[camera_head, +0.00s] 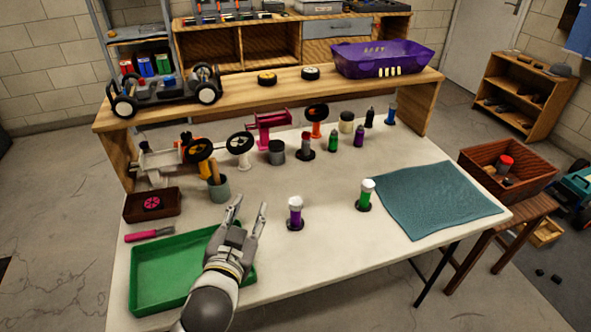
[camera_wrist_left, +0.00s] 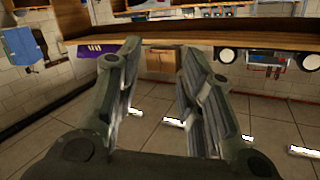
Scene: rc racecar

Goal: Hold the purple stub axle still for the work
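The purple stub axle (camera_head: 295,217) stands upright on a dark round base near the middle front of the white table, with a white top. My left gripper (camera_head: 250,210) is to its left, over the table next to the green tray, apart from it. The two fingers are spread and nothing is between them. In the left wrist view the gripper (camera_wrist_left: 160,58) is also open and empty, and I cannot make out the stub axle there. My right gripper is not in view.
A similar green piece (camera_head: 365,198) with a white top stands to the right. The green tray (camera_head: 148,298) lies at front left, a teal mat (camera_head: 437,200) at right. Several bottles and wheels on stands fill the back. The purple car body (camera_head: 383,58) sits on the raised shelf.

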